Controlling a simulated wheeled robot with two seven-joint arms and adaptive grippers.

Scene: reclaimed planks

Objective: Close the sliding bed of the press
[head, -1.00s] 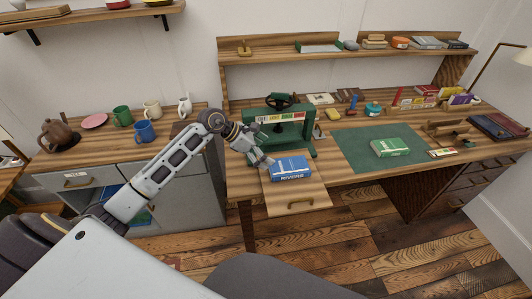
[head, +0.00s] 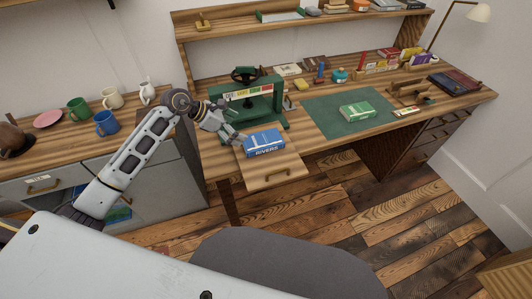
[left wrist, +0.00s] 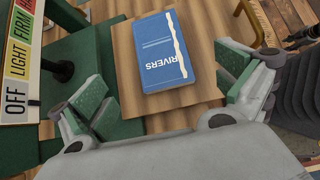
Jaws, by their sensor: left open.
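The green press (head: 262,112) stands on the desk's left end, with a black wheel on top and a strip reading OFF, LIGHT, FIRM, HARD; the strip also shows in the left wrist view (left wrist: 18,62). Its wooden sliding bed (head: 270,178) is pulled out past the desk's front edge, with a brass handle (head: 276,174) at its front. A blue book marked RIVERS (head: 263,143) lies on the bed. My left gripper (head: 236,138) is open at the book's left end. In the left wrist view the book lies between the spread fingers (left wrist: 163,82); contact cannot be told.
A green mat (head: 325,122) with a green book (head: 357,110) lies right of the press. A grey cabinet (head: 155,185) with mugs on top stands to the left. Books and tools fill the desk's right side. Open plank floor (head: 350,215) lies in front.

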